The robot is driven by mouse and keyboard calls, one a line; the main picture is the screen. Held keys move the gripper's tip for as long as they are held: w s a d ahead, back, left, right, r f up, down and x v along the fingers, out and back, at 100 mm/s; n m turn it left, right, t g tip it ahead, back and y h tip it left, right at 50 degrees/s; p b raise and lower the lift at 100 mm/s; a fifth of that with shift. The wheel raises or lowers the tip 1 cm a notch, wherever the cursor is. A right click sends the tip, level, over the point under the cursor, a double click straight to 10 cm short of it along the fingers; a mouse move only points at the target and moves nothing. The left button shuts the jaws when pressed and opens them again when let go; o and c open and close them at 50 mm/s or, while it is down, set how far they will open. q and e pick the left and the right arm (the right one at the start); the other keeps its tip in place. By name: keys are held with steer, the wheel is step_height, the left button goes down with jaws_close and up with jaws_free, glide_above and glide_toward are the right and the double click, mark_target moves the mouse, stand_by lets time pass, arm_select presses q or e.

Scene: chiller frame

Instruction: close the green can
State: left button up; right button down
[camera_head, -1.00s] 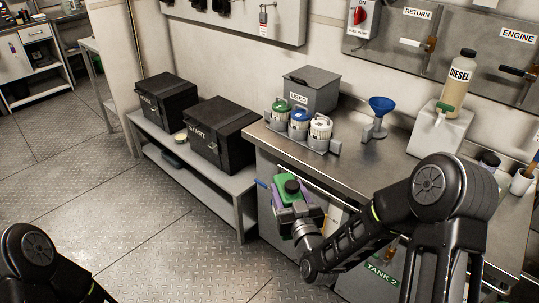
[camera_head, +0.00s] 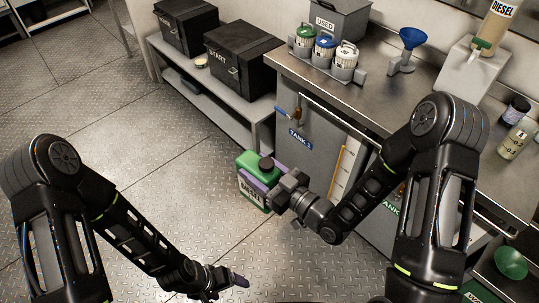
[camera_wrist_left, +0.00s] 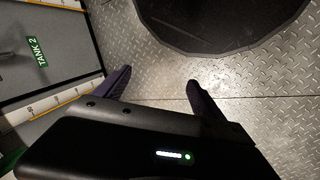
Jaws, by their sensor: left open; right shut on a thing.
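I cannot tell how tight the cap sits. My right gripper (camera_head: 273,186) is shut on the can's right side and holds it, roughly upright, in front of the tank cabinet. My left gripper (camera_head: 232,281) is open and empty, low in the head view, below the can and apart from it. Its two dark fingers (camera_wrist_left: 156,86) stand apart in the left wrist view, with only floor between them.
The steel counter (camera_head: 385,104) holds a jar rack (camera_head: 330,69), a grey USED bin (camera_head: 341,17) and a blue funnel (camera_head: 412,38). The tank cabinet (camera_head: 310,118) stands below. A low shelf (camera_head: 233,111) carries black crates. Floor left of the can is clear.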

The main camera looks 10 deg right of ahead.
arm_select(q)
steer(key=shift+c, duration=0.3)
steer(key=shift+w+r, duration=0.1)
steer(key=shift+w, duration=0.2)
steer(key=c, duration=0.3)
steer(key=w+r+n, duration=0.1)
steer(key=w, duration=0.2)
steer(key=w+d+r+n+g, duration=0.1)
steer(key=w+r, duration=0.1)
steer(key=w, duration=0.1)
steer(key=w+d+r+n, duration=0.1)
steer(key=w+r, duration=0.1)
steer(key=shift+w+d+r+n+g+y, duration=0.25)
steer(key=shift+w+n+g+y, duration=0.05)
steer(key=shift+w+g, duration=0.1)
steer(key=shift+c, duration=1.4)
step_height(320, 180, up, 33)
steer(key=n+t+y, duration=0.1)
steer(key=n+y, duration=0.3)
steer(key=n, duration=0.7)
glide_above(266, 163)
steer(key=shift+r, duration=0.15)
steer(key=shift+f, duration=4.05)
